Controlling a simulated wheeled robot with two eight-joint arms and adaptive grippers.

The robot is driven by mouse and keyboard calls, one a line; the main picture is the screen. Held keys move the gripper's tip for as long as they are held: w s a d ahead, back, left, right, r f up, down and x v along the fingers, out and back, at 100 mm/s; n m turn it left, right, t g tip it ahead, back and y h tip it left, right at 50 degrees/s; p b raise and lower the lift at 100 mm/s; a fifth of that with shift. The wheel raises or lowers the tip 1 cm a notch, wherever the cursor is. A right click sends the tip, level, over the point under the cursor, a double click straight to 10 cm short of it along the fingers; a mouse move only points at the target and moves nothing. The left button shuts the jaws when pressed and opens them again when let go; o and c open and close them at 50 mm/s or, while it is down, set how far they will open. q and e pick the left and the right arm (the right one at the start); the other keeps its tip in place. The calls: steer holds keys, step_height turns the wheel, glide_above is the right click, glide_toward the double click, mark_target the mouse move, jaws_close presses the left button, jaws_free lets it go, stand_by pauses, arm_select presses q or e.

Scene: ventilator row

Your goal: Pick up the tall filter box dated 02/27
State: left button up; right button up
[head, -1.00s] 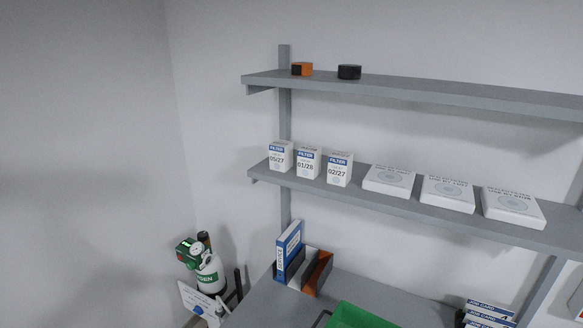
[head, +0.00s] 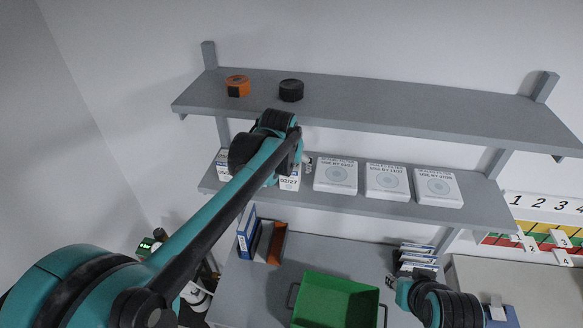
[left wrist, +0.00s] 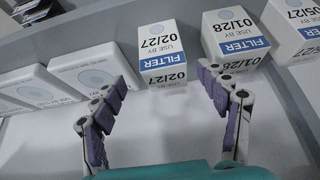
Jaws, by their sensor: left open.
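The tall white filter box dated 02/27 (left wrist: 163,62) stands on the middle shelf, with a blue FILTER band. In the head view the box (head: 289,182) is partly covered by my left arm. In the left wrist view my left gripper (left wrist: 162,80) is open and empty, its purple-padded fingers either side of the line to this box. Contact is not visible. The tall 01/28 box (left wrist: 235,40) is beside it, close to one finger. The 05/27 box (left wrist: 296,28) is further right. My right gripper (head: 391,283) is low over the bench, too small to read.
Flat white filter boxes (head: 387,182) lie along the same shelf (head: 480,212). The upper shelf (head: 400,108) overhangs it and carries an orange-black item (head: 238,86) and a black round item (head: 291,90). A green tray (head: 335,300) and binders (head: 247,230) are on the bench below.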

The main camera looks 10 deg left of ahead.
arm_select(q)
steer(key=x, duration=0.2)
steer(key=p+x, duration=0.1)
steer(key=x, duration=0.4)
steer(key=shift+a+f, duration=0.1)
steer(key=shift+a, duration=0.15)
steer(key=shift+c, duration=0.4)
steer(key=c, duration=1.2)
